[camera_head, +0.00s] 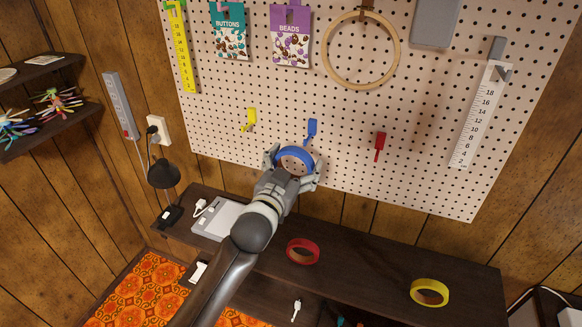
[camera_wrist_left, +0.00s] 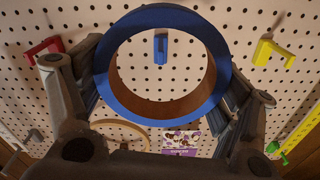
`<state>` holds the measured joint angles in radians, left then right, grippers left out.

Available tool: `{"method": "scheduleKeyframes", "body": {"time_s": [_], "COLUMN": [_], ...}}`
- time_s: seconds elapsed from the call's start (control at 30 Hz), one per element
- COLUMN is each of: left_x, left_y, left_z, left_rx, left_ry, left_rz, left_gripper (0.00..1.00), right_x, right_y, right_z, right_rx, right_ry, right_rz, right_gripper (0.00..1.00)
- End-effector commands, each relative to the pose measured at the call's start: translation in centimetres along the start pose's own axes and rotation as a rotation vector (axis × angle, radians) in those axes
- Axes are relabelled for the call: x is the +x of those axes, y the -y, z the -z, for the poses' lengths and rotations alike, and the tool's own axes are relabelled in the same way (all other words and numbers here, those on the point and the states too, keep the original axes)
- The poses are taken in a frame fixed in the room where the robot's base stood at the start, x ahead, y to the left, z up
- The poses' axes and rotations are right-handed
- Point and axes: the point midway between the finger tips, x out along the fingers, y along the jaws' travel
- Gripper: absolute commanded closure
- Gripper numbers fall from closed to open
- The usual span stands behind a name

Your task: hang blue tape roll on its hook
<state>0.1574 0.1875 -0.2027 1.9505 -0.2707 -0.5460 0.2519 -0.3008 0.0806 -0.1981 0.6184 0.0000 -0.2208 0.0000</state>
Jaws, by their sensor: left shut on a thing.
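The blue tape roll (camera_head: 294,160) is held between the fingers of my left gripper (camera_head: 291,172), in front of the pegboard and a little below the blue hook (camera_head: 311,130). In the left wrist view the roll (camera_wrist_left: 161,113) fills the middle, with the fingers pressed on its two sides. The blue hook (camera_wrist_left: 160,47) shows through the roll's opening, near its upper part. The roll is apart from the hook in the head view. My right gripper is not in view.
A yellow hook (camera_head: 249,119) and a red hook (camera_head: 380,145) flank the blue one. A red tape roll (camera_head: 303,257) and a yellow tape roll (camera_head: 429,300) lie on the dark shelf below. A wooden hoop (camera_head: 396,52) and a ruler (camera_head: 474,119) hang on the pegboard (camera_head: 340,105).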

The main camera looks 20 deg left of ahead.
Motion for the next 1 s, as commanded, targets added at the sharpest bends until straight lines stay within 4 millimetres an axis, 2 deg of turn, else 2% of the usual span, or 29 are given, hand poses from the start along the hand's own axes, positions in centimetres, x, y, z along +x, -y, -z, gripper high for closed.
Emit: {"method": "scheduleKeyframes", "body": {"time_s": [0.1,0.2,0.37,0.6,1.0], "left_x": [0.0,0.0,0.0,1.3,3.7], "left_y": [0.0,0.0,0.1,0.0,0.0], "left_z": [0.0,0.0,0.1,-0.1,-0.3], "left_rx": [0.000,0.000,-0.001,-0.001,0.000], "left_ry": [0.000,0.000,0.002,-0.001,-0.001], "left_rz": [0.000,0.000,0.001,0.000,0.001], "left_gripper": [0.39,0.39,0.39,0.39,0.39], "right_x": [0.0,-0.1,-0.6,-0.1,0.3], "right_y": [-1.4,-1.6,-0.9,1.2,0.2], "right_z": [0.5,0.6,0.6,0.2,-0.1], "right_rx": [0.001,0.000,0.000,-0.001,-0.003], "right_ry": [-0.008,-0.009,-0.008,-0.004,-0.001], "right_rz": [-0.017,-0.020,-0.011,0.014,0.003], "right_gripper": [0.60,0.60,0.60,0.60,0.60]}}
